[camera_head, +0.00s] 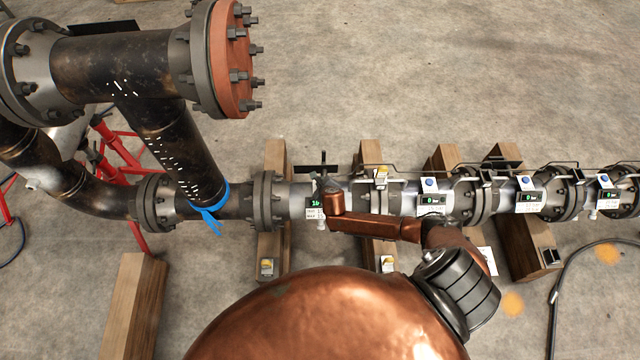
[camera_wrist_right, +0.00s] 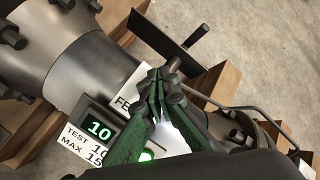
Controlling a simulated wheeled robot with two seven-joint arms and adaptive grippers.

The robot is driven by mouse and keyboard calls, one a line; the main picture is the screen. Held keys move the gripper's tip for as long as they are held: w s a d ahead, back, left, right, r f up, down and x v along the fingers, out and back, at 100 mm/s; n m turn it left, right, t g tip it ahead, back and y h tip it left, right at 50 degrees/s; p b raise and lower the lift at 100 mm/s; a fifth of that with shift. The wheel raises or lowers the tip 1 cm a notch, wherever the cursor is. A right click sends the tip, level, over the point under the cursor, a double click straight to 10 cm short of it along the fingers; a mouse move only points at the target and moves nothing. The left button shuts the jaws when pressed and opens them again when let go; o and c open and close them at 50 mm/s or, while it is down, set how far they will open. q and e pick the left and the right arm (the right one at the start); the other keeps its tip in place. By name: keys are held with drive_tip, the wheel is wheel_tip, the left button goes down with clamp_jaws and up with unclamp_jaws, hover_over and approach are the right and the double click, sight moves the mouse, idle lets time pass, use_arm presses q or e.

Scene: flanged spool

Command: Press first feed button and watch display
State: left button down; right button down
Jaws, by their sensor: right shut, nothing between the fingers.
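The first feed station's display (camera_head: 315,203) on the pipe is lit green. In the right wrist view the display (camera_wrist_right: 99,130) reads 10, above a white label with TEST 10 and MAX 15. A second label (camera_wrist_right: 126,103) starting with FE is partly covered by my fingers. My right gripper (camera_wrist_right: 160,82) is shut and empty, its fingertips together over this station. In the head view my right gripper (camera_head: 325,183) is at the first station, mostly hidden by my copper arm. The first button itself is not clearly visible. My left gripper is out of view.
Further right on the pipe are more displays (camera_head: 430,198) reading 0, with blue buttons (camera_head: 428,182) above them. Wooden beams (camera_head: 135,305) support the line. A large flanged pipe (camera_head: 110,65) rises at the left. A black hose (camera_head: 556,295) lies at the right.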

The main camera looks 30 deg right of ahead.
drive_tip(key=shift+f, duration=0.6)
idle(0.7)
idle(0.4)
drive_tip(key=shift+r+p, duration=1)
wheel_tip(320, 180, up, 5)
drive_tip(key=p, duration=0.5)
drive_tip(key=shift+p, duration=0.3)
drive_tip(key=shift+s+f, duration=0.1)
